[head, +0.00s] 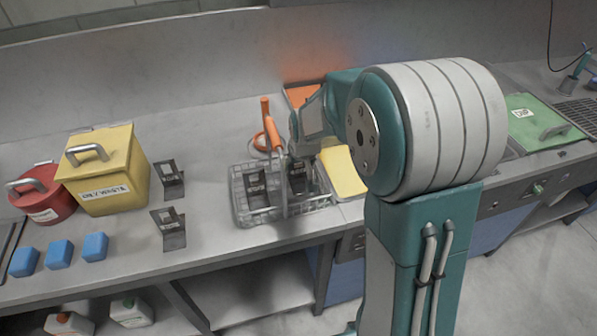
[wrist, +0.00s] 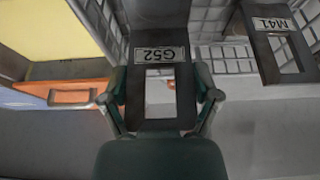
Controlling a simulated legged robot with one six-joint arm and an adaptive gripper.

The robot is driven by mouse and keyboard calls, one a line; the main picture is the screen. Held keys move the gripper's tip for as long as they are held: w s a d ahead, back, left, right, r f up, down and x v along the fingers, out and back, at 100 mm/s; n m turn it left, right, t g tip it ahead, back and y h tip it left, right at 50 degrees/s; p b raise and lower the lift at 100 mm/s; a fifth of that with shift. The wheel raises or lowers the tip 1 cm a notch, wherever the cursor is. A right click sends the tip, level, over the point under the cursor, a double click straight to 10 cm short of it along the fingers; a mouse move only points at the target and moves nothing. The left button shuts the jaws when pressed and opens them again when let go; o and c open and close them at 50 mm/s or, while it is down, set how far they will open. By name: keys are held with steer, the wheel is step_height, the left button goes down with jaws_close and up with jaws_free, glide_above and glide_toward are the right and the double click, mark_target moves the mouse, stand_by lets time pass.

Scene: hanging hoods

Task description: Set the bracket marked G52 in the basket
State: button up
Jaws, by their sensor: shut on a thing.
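The dark bracket marked G52 (wrist: 160,55) is between the fingers of my gripper (wrist: 160,98) in the wrist view, its label upside down there. My gripper is shut on it. In the head view my gripper (head: 302,152) is over the right part of the wire basket (head: 238,212), with the held bracket (head: 298,180) below it, within the basket's outline. I cannot tell whether it touches the basket floor. A second dark bracket marked M41 (wrist: 272,45) is in the basket beside it; it also shows in the head view (head: 255,188).
Two more dark brackets (head: 170,178) (head: 170,229) stand on the counter left of the basket. A yellow bin (head: 115,180), a red pot (head: 45,200) and blue blocks (head: 60,253) are farther left. An orange-handled tool (head: 268,122) stands behind the basket; a yellow pad (head: 342,172) lies right.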

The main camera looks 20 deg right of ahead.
mark_target(299, 171)
steer(key=shift+f, duration=1.6)
steer(key=o, duration=1.1)
steer(key=shift+f, duration=0.1)
steer(key=shift+o, duration=0.2)
steer(key=v, duration=1.2)
